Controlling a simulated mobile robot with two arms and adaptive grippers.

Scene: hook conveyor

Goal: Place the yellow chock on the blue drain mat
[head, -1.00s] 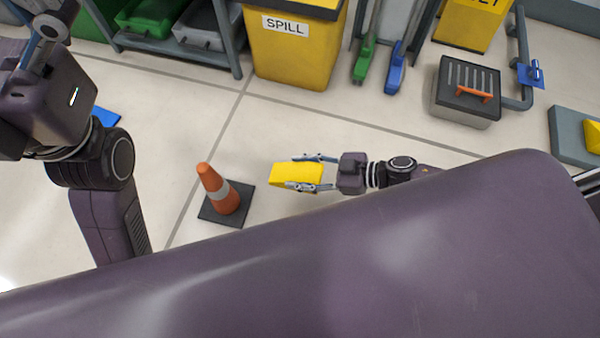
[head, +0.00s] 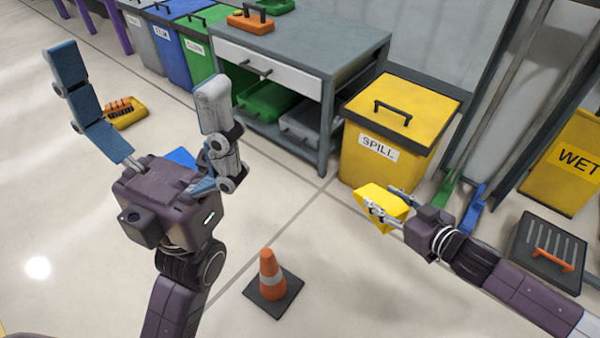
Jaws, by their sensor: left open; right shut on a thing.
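The yellow chock (head: 376,194) is held by my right gripper (head: 382,208), which is shut on it in the air, in front of the yellow SPILL bin in the picture. My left gripper (head: 137,78) is open and empty, its two fingers wide apart and pointing up the picture. A flat blue piece (head: 182,156), which looks like the blue drain mat, lies on the floor behind my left gripper. The gripper hides much of it. The chock is well to the right of this blue piece and apart from it.
An orange cone (head: 268,273) on a black base stands on the floor between my arms. The SPILL bin (head: 385,150) and a grey workbench (head: 325,75) stand behind. A yellow-orange object (head: 127,113) lies at left. A grated box (head: 547,250) is at right. Left floor is mostly clear.

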